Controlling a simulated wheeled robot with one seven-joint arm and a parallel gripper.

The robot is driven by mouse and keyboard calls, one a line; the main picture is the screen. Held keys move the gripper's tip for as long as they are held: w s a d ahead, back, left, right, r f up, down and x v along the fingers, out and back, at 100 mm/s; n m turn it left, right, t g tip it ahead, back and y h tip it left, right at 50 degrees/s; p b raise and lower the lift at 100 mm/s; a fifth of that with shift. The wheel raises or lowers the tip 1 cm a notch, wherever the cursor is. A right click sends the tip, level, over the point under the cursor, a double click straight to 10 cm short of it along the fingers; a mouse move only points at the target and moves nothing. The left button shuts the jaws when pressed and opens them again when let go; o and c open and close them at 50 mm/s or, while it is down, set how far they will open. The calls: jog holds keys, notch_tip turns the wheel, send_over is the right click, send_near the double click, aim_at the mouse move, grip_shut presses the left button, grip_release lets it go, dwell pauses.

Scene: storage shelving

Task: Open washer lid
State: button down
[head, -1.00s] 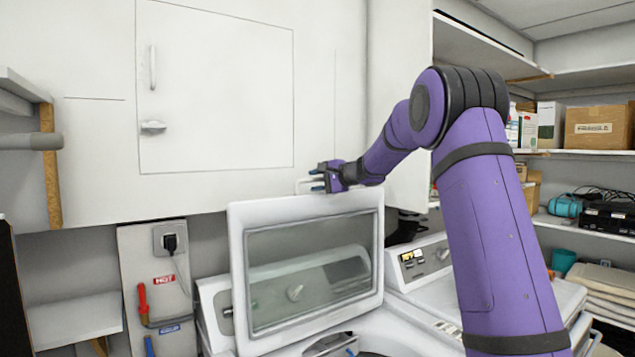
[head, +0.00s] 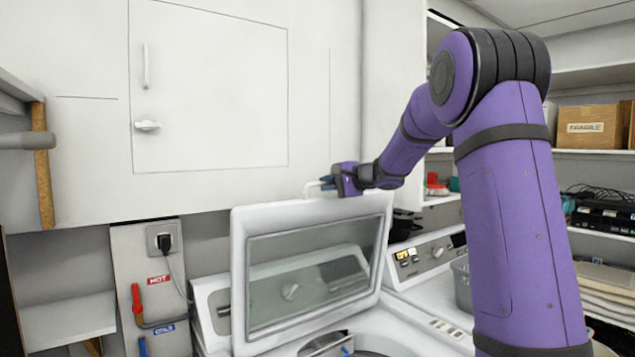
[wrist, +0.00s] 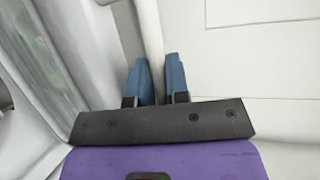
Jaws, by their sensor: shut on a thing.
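The washer lid (head: 300,214) is a white frame with a glass window and stands raised, nearly upright, over the washer (head: 385,322). A white handle (head: 308,188) projects at its top edge. My gripper (head: 327,183) is at the top edge of the lid, right of its middle, and is shut on the handle. In the wrist view, the blue fingertips of my gripper (wrist: 160,80) sit on either side of the white handle bar (wrist: 151,30). The lid also shows at the left of the wrist view (wrist: 62,60). The exact finger contact is partly hidden.
A white wall cabinet (head: 210,90) is close behind the lid. A second white machine (head: 425,290) stands to the right. Shelves with boxes (head: 590,126) are at the far right. A valve panel with hoses (head: 150,270) is at left.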

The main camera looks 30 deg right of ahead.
jog(key=shift+s+d+f, duration=0.1)
jog(key=shift+s+f, duration=0.1)
jog(key=shift+s, duration=0.55)
jog(key=c, duration=1.1)
grip_release()
jog(key=v, duration=1)
jog(key=shift+s+d+r, duration=0.15)
jog(key=shift+s+r, duration=0.05)
jog(key=shift+s, duration=0.15)
